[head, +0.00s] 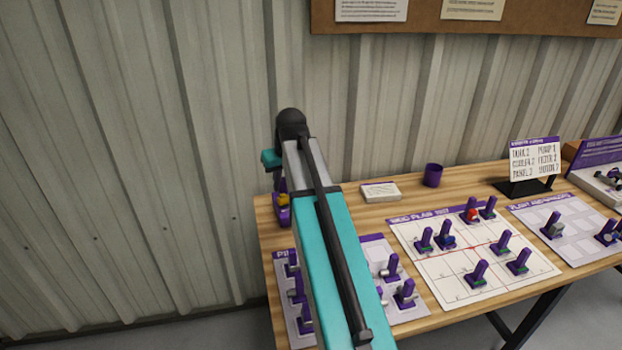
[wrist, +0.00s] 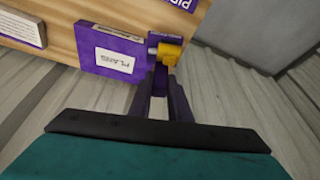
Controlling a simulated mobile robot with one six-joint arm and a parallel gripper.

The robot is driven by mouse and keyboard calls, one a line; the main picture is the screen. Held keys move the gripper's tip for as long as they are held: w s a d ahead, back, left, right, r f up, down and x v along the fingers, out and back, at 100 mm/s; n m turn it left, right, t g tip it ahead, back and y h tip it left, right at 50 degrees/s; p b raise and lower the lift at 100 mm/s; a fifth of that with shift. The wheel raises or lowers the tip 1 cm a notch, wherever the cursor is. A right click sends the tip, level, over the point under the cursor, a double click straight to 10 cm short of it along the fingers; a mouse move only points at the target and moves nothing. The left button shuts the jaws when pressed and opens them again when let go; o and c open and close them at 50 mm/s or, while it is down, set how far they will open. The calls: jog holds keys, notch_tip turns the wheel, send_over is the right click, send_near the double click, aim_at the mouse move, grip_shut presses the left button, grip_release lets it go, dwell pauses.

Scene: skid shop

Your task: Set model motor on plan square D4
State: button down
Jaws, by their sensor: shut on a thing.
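My gripper (wrist: 163,78) is shut on a small model with a yellow body, a silver end and a purple part (wrist: 171,53). I take it for the model motor; its label is not readable. In the head view the model's yellow part (head: 284,199) shows at the table's left end, beside my arm, which hides most of the gripper. The skid plan sheet (head: 440,295) lies mid-table. It is white with a purple header and red lines. Several purple-handled models stand on it, including a green one (head: 478,274) and a red one (head: 471,211). Its square labels are too small to read, so I cannot pick out D4.
A purple box labelled PLANS (wrist: 111,62) is by the table's end, close to the gripper. My arm partly covers a left sheet with several models. A right sheet (head: 548,222), purple cup (head: 433,175), white card block (head: 381,191) and sign stand (head: 534,164) are also there.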

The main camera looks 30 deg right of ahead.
jog(key=s+a+r+n, duration=0.1)
jog(key=s+a, duration=0.1)
jog(key=a, duration=1.9)
jog(key=shift+a+r, duration=0.15)
jog(key=shift+r, duration=0.25)
jog(key=shift+a, duration=0.1)
